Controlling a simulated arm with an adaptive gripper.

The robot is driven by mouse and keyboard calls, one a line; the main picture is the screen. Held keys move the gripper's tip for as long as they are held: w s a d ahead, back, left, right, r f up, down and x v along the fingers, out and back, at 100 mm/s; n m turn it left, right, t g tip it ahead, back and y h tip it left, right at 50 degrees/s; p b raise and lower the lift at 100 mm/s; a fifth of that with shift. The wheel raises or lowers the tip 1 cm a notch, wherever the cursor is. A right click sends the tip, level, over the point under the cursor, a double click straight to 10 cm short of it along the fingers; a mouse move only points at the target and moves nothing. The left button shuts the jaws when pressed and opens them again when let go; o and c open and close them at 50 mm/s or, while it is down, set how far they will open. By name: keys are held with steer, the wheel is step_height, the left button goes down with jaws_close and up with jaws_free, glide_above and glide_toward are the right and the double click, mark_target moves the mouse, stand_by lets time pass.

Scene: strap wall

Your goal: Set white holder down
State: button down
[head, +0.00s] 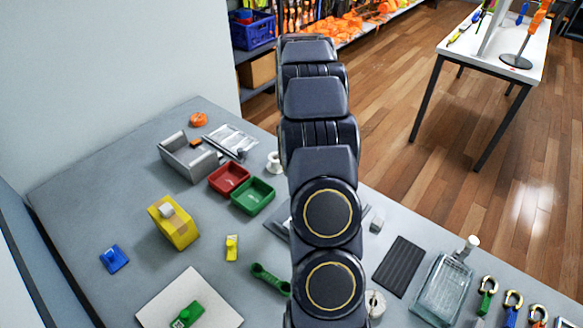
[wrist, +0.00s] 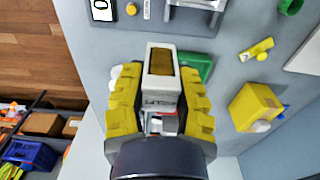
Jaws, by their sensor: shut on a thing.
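My gripper (wrist: 158,98), with yellow finger pads, is shut on the white holder (wrist: 163,92) in the wrist view. The holder is a small white box-like piece with dark lettering on its near face and a brownish-yellow area framed by its white rim. One pad presses on each side of it. The grey worktop (wrist: 225,65) shows behind it; I cannot tell the exact gap. In the head view my own arm hides the gripper and holder.
A green tray (head: 253,195) and a red tray (head: 229,177) sit beside a grey metal bracket (head: 188,157). A yellow block (head: 173,222), a white board (head: 221,312) and a dark ribbed pad (head: 398,267) also lie on the worktop. Bare worktop surrounds the blue piece (head: 114,259).

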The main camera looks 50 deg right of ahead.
steer(key=w+d+f, duration=0.3)
steer(key=f, duration=0.1)
steer(key=w+d+f, duration=0.3)
steer(key=d, duration=0.1)
steer(key=shift+w+d+f, duration=0.1)
steer(key=shift+w+f, duration=0.25)
steer(key=shift+w+d+f, duration=0.1)
steer(key=shift+d+f, duration=0.05)
steer(key=shift+f, duration=1.7)
steer(key=shift+f, duration=0.15)
steer(key=c, duration=0.8)
jaws_free()
steer(key=shift+c, duration=0.2)
